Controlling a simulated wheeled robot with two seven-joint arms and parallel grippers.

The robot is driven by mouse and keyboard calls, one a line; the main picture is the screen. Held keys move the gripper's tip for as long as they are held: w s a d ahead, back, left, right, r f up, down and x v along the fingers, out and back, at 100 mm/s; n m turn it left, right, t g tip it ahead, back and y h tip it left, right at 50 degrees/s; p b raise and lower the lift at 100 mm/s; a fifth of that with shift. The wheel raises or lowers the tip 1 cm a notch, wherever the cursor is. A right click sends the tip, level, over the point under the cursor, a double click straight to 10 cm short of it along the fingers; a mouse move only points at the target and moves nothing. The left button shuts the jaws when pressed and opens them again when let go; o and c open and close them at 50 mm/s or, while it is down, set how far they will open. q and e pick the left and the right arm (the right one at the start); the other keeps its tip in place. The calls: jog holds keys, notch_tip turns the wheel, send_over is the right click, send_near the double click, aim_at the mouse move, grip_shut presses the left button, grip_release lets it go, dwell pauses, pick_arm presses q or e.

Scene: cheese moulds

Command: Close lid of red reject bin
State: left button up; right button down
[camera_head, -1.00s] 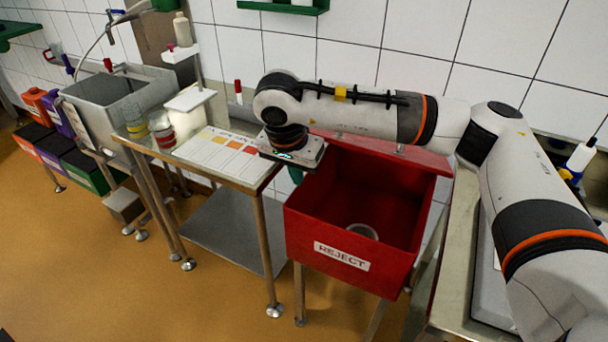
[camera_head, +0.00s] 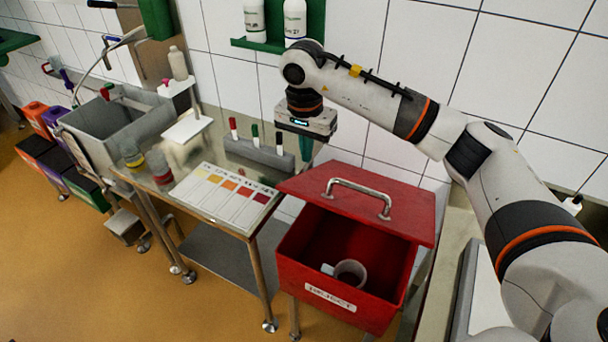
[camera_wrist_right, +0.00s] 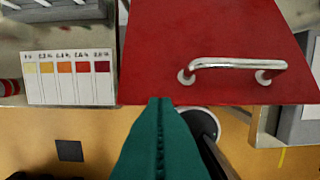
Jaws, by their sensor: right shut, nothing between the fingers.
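The red reject bin (camera_head: 340,306) stands right of the small steel table, its label on the front. Its red lid (camera_head: 400,214) is partly lowered, tilted over the back of the opening, with a metal handle (camera_head: 356,192) on top. My right gripper (camera_head: 305,156) is shut and empty, pointing down near the lid's back left; contact cannot be told. In the right wrist view, its green fingers (camera_wrist_right: 159,102) end by the lid's edge (camera_wrist_right: 215,85). My left gripper is not in view.
A colour chart (camera_head: 222,194) and a pen holder (camera_head: 258,153) lie on the small table left of the bin. A tiled wall stands close behind. A green shelf (camera_head: 262,46) with bottles hangs above. A steel worktop is at the right.

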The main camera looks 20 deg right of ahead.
aim_at(305, 193)
jog(key=f, duration=0.2)
jog(key=f+p, duration=0.1)
jog(key=f, duration=0.1)
jog(key=shift+w+d, duration=0.15)
jog(key=shift+d, duration=0.15)
jog(key=f, duration=0.1)
jog(key=a+f+p, duration=0.1)
jog(key=s+f+p, duration=0.1)
jog(key=f, duration=0.1)
jog(key=shift+a, duration=0.2)
jog(key=shift+f, duration=0.3)
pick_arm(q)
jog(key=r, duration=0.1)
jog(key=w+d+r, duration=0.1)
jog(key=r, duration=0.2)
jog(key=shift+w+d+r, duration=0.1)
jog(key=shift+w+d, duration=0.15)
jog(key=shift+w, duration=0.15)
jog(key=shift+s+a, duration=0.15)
